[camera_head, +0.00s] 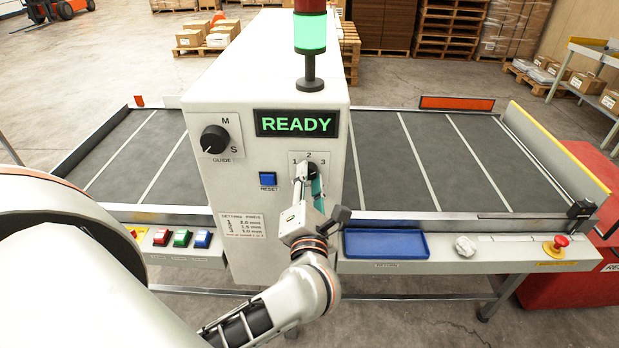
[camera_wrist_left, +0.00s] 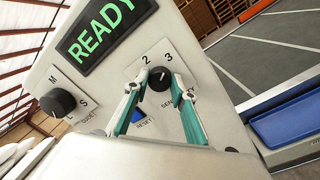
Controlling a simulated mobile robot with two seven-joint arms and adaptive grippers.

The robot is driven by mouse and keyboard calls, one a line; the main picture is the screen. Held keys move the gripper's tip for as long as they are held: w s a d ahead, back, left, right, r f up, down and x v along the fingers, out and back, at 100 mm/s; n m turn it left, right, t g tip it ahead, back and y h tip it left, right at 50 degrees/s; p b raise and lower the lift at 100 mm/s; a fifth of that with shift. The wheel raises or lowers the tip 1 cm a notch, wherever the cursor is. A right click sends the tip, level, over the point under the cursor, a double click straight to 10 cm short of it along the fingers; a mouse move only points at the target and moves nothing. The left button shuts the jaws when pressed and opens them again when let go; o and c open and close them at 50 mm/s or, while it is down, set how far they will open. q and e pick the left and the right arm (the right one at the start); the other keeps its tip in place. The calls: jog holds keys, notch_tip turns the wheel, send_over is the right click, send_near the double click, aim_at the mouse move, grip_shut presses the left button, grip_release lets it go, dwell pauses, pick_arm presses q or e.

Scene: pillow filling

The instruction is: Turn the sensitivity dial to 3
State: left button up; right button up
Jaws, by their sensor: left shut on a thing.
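The sensitivity dial (camera_head: 313,169) is a small black knob on the white machine front, under the READY display, with the marks 1, 2 and 3 around it. In the left wrist view the dial (camera_wrist_left: 160,80) sits between the fingers, below the marks 2 and 3; mark 1 is hidden there. Which mark its pointer faces is too small to tell for sure. My left gripper (camera_head: 308,177) reaches up to the dial from below and is shut on it, one finger on each side. Its teal-padded fingers (camera_wrist_left: 156,84) also show in the left wrist view. My right gripper is out of view.
A black guide dial (camera_head: 214,139) and blue reset button (camera_head: 268,180) are left of the sensitivity dial. A blue tray (camera_head: 386,244), a pale lump (camera_head: 465,246) and a red stop button (camera_head: 557,243) are on the right ledge. Coloured buttons (camera_head: 181,238) line the left ledge.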

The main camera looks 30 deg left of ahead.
pick_arm(q)
jog(key=o, duration=1.1)
jog(key=v, duration=1.2)
